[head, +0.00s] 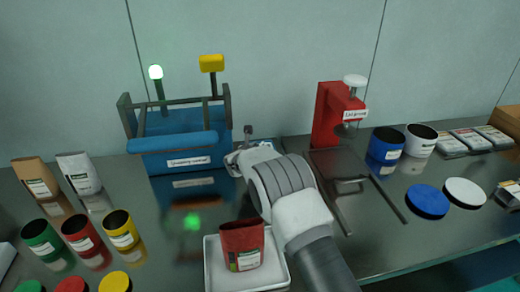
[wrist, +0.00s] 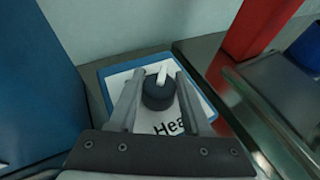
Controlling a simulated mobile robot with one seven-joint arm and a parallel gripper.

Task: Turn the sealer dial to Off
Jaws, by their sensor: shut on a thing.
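The sealer dial (wrist: 158,92) is a dark round knob with a white pointer. It sits on a white plate with a blue border (wrist: 205,100), where the letters "Hea" show and the rest is hidden. The pointer tilts up and slightly right in the wrist view. My gripper (wrist: 157,88) has one finger on each side of the dial and is shut on it. In the head view my gripper (head: 240,158) is just right of the blue machine, and my arm and hand hide the dial. No "Off" mark is readable.
A red press (head: 328,115) stands at right. A white tray (head: 280,268) with a red pouch (head: 242,245) lies in front, beside my arm. Cans and lids lie at both sides.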

